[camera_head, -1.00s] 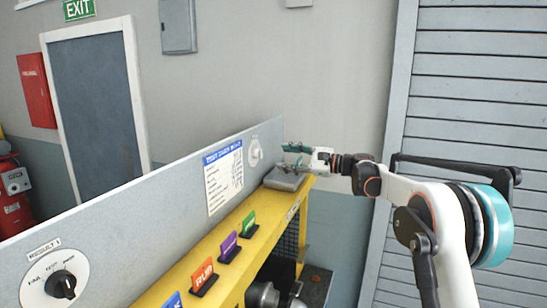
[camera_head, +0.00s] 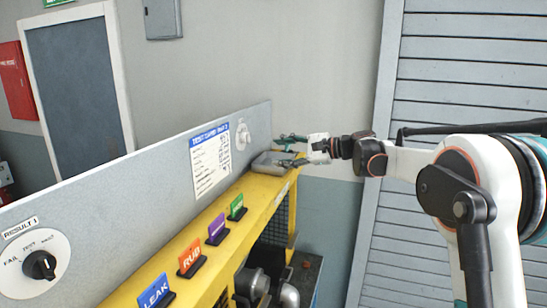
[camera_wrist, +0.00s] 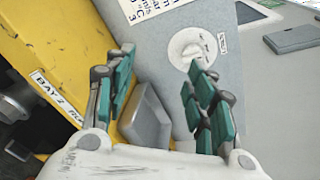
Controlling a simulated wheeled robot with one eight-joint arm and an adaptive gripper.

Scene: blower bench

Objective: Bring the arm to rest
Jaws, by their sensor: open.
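My gripper (camera_head: 290,148) is at the far end of the yellow bench (camera_head: 263,201), close to the grey panel (camera_head: 130,180). A grey box-like block (camera_head: 272,163) sits on the bench end just below the fingers. It also shows in the wrist view (camera_wrist: 148,115), between and beyond the fingers. I cannot tell whether a finger touches it. A round white dial (camera_wrist: 193,50) is on the panel ahead of the fingers.
Coloured label cards stand along the bench: blue LEAK (camera_head: 154,291), orange RUB (camera_head: 190,255), purple (camera_head: 216,229) and green (camera_head: 236,206). A result dial (camera_head: 39,264) is on the panel's near end. A grey slatted shutter (camera_head: 440,90) stands at the right.

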